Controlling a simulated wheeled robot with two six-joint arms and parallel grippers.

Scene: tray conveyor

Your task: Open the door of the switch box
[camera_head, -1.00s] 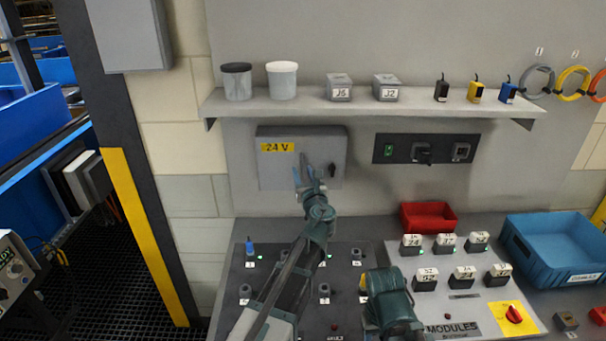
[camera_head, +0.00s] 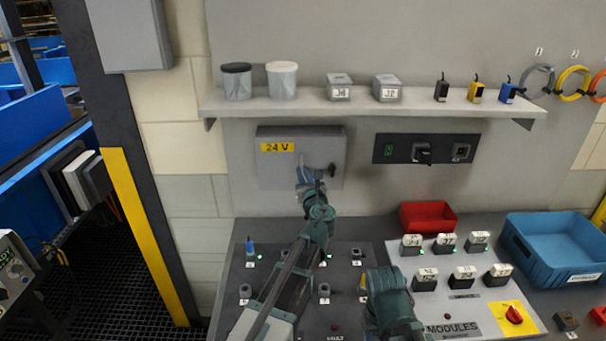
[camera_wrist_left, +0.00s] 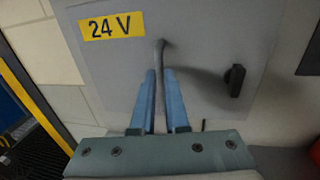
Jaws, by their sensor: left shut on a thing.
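The grey switch box (camera_head: 270,172) with a yellow 24 V label hangs on the wall below the shelf. Its door (camera_wrist_left: 200,45) looks shut and flat in the left wrist view. My left gripper (camera_head: 305,172) is in front of the door; in the left wrist view its blue fingers (camera_wrist_left: 160,85) are shut on a thin grey bar handle (camera_wrist_left: 160,58) that stands out from the door. A black knob (camera_wrist_left: 235,80) sits to the right of the fingers, apart from them. It also shows in the head view (camera_head: 332,170).
The shelf (camera_head: 300,106) with jars and small boxes is above the switch box. A black socket panel (camera_head: 426,149) is to its right. Below lie a bench with switches, a red bin (camera_head: 428,217) and a blue bin (camera_head: 560,245).

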